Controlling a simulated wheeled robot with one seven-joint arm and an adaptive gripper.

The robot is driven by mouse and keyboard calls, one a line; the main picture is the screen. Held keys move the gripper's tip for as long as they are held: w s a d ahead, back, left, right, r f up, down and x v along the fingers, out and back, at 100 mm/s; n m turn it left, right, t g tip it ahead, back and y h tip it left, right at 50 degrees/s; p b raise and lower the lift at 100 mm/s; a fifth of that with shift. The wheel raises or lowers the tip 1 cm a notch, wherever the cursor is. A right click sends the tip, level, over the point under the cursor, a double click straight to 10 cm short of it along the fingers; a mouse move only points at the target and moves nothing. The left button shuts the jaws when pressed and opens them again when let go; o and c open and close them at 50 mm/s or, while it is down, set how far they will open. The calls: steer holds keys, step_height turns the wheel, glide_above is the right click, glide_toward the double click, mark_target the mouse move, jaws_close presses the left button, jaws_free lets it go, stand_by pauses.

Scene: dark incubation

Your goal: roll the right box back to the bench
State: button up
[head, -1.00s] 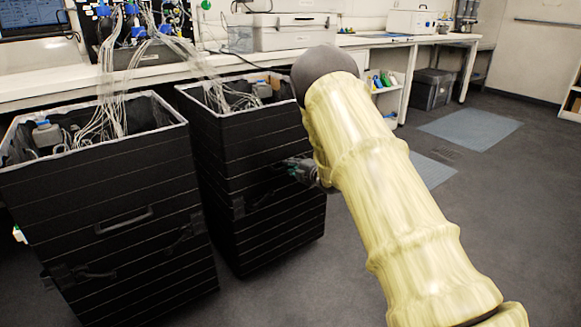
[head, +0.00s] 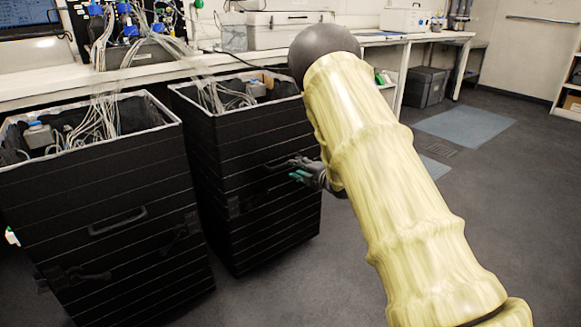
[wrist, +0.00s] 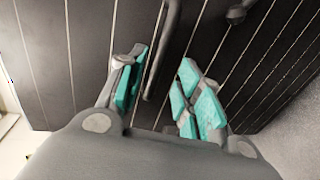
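The right box (head: 262,190) is a tall black container with thin pale lines, open at the top with tubes inside, standing on the floor close to the bench (head: 240,66). My gripper (head: 296,170) is at its front face, beside the dark handle (head: 280,166); my arm hides part of the box's right side. In the wrist view, the teal-padded fingers of my gripper (wrist: 158,95) are apart. The bar handle (wrist: 163,45) of the box runs into the gap between them, nearer the left finger. I cannot tell whether any finger touches it.
A similar black box (head: 110,225) stands to the left, a narrow gap away. Tubes (head: 140,60) run from equipment on the bench down into both boxes. The floor (head: 480,200) at the right is clear, with a blue-grey mat (head: 465,124) farther back.

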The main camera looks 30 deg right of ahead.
steer(key=shift+v, duration=2.5)
steer(key=s+a+f+m+g+h, duration=0.1)
steer(key=s+a+f+m+g, duration=0.35)
steer(key=s+f, duration=0.75)
steer(key=s+a+f+m+g+h, duration=0.2)
steer(key=s+a+f+m, duration=0.55)
steer(key=f, duration=0.85)
steer(key=s+a+f+m+g, duration=0.3)
steer(key=s+a, duration=0.1)
steer(key=s, duration=0.8)
steer(key=s+a+f+m+g, duration=0.3)
steer(key=s+a, duration=0.2)
steer(key=s, duration=0.7)
steer(key=s+a+f+m+g, duration=0.2)
steer(key=s+a+f+g, duration=0.15)
steer(key=s, duration=0.75)
step_height(320, 180, up, 34)
steer(key=p, duration=3.4)
steer(key=shift+s+a+r, duration=0.2)
steer(key=shift+s, duration=0.2)
